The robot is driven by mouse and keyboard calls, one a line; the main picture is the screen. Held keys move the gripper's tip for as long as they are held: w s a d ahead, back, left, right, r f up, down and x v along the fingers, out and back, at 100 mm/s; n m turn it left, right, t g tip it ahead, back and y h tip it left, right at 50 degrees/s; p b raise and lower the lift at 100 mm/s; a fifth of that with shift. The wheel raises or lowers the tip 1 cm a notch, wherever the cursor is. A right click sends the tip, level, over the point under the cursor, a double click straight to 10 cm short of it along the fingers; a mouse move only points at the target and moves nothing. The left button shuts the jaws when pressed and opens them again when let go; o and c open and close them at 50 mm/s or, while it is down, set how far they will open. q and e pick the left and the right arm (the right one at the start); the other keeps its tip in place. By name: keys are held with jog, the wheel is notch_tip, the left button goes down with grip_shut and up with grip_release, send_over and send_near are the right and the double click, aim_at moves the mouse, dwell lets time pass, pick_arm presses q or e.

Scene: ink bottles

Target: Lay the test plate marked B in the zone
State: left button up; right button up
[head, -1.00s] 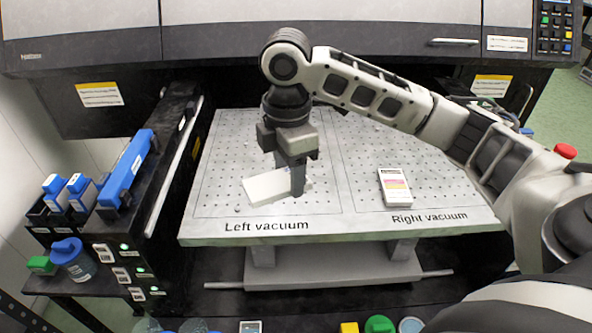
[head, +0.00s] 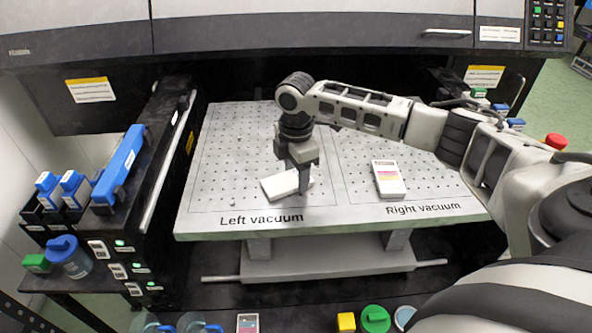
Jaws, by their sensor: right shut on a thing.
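A white plate (head: 281,186) is in my right gripper (head: 303,188) over the front right part of the Left vacuum zone (head: 222,165). The gripper is shut on the plate's right side. I cannot tell whether the plate touches the table, and no letter is readable on it. A second white plate with coloured stripes (head: 388,179) lies on the Right vacuum zone (head: 432,185). A further striped plate (head: 248,323) shows at the bottom edge. My left gripper is not in view.
Blue-capped bottles (head: 72,184) and a long blue part (head: 119,166) stand on the black rack at left. A yellow block (head: 346,322) and a green cap (head: 375,318) are at the bottom. The printer body (head: 290,40) overhangs the table's back.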

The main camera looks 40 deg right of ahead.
aim_at(296, 177)
jog(key=o, duration=1)
jog(key=shift+f, duration=0.1)
jog(key=shift+r, duration=0.2)
notch_tip(296, 177, up, 12)
